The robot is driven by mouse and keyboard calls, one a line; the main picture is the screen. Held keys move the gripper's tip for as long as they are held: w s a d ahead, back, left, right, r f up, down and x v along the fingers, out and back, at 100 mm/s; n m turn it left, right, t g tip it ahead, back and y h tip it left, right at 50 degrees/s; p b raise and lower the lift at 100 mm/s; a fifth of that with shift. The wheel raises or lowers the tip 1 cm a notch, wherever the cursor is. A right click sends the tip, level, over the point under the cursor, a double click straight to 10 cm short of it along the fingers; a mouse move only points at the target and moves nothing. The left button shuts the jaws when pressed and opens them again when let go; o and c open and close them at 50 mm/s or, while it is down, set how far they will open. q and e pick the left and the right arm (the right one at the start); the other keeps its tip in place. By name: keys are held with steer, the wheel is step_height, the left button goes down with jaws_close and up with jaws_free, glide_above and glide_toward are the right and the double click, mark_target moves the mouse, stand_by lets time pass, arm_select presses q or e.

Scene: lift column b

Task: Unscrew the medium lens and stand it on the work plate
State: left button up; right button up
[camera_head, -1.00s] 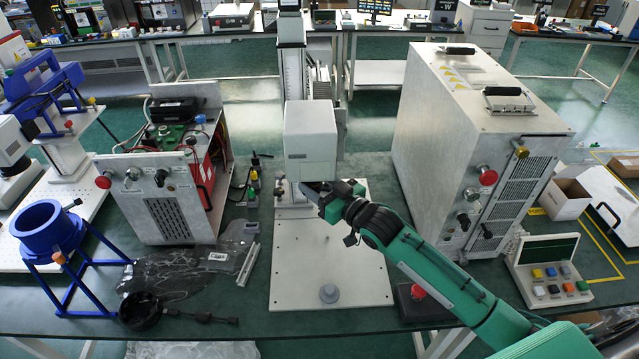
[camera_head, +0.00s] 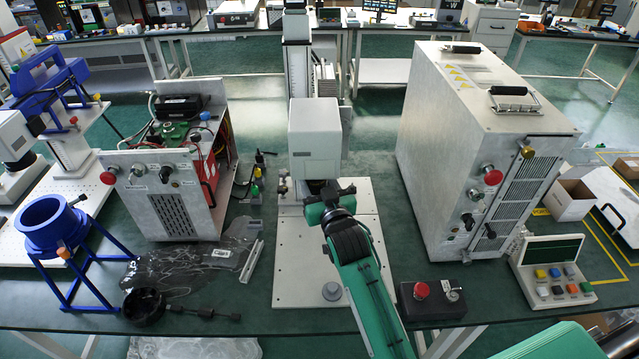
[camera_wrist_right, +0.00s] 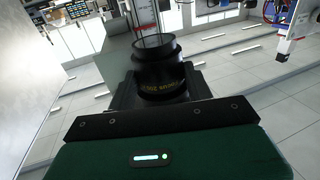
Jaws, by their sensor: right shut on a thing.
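A black lens (camera_wrist_right: 163,70) with a glass top and a ring of gold lettering stands between the jaws of my right gripper (camera_wrist_right: 160,92) in the right wrist view. The gripper is shut on it. In the head view my right gripper (camera_head: 328,194) is just below the white box-shaped head (camera_head: 314,138) of the lift column. The lens is hidden there by my wrist, and I cannot tell whether it still touches the head. The pale work plate (camera_head: 298,268) lies below on the bench. My left gripper is not in view.
A small grey disc (camera_head: 332,291) sits at the plate's front. A control box with a red button (camera_head: 421,289) is right of the plate. A large metal cabinet (camera_head: 445,150) stands right, an open instrument (camera_head: 165,195) left. Clear plastic film (camera_head: 185,270) lies left.

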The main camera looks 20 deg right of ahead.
steer(key=shift+r, duration=0.2)
steer(key=o, duration=1.3)
steer(key=shift+f, duration=0.1)
steer(key=shift+f, duration=0.1)
